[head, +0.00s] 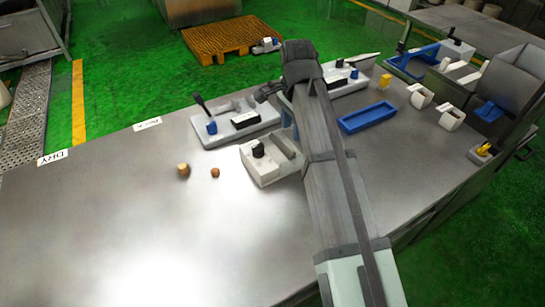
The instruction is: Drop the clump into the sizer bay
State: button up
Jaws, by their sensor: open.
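Two small lumps lie on the steel table (110,240), left of centre: a tan one (183,170) and a smaller reddish-brown one (215,173). I cannot tell which is the clump. A white unit (265,176) with a black knob and a grey trough stands to their right; no readable label shows which unit has the sizer bay. My arm reaches up across the picture, covering part of the table. My gripper (270,92) is small and partly hidden at the arm's far end, above the rear units. It is open and away from both lumps.
A white base (205,138) with a lever and blue and black parts stands behind the lumps. A DRY label (53,157) lies at the left edge. The front left is clear.

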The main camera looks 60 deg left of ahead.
notch_tip(320, 180, up, 10)
dwell(0.4)
dwell(0.5)
